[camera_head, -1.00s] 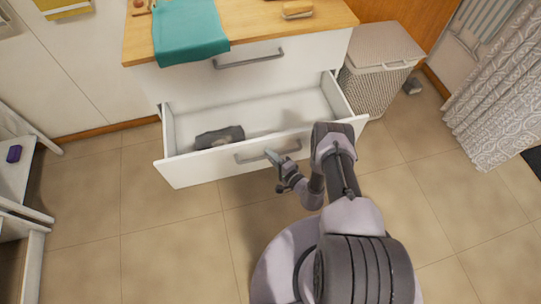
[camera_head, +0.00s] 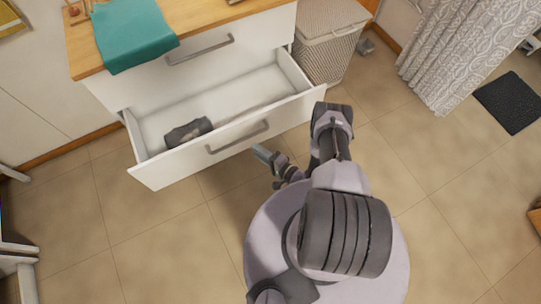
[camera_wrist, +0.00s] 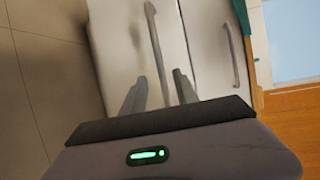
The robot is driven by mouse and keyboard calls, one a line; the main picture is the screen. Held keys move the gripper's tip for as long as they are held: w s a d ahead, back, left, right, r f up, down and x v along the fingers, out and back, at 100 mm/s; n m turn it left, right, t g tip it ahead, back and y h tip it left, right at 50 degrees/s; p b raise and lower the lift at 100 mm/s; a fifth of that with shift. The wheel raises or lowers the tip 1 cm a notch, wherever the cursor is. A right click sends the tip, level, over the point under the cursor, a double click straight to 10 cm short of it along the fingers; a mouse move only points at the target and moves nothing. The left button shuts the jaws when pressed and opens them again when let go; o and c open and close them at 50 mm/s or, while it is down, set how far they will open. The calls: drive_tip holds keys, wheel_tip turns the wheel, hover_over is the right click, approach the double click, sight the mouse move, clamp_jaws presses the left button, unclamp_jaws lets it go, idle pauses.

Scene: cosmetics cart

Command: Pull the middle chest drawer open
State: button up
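The middle chest drawer (camera_head: 208,152) is pulled out, showing its pale inside and a dark grey bundle (camera_head: 188,132) in it. Its grey bar handle (camera_head: 238,138) is on the front panel, and also shows in the wrist view (camera_wrist: 154,42). My gripper (camera_head: 261,153) is just in front of the drawer front, below the handle's right end in the head view, apart from it. In the wrist view my gripper (camera_wrist: 160,92) has its two fingers spread with nothing held between them. The closed top drawer has a similar handle (camera_head: 200,50).
A wooden top (camera_head: 225,12) with a teal cloth (camera_head: 133,36) covers the chest. A woven hamper (camera_head: 327,48) stands right of it, near a patterned curtain (camera_head: 440,55). A dark mat (camera_head: 510,102) lies at right. Tiled floor is free in front.

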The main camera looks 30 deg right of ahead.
drive_tip(key=p+v, duration=0.1)
drive_tip(key=v, duration=0.6)
drive_tip(key=shift+s, duration=0.1)
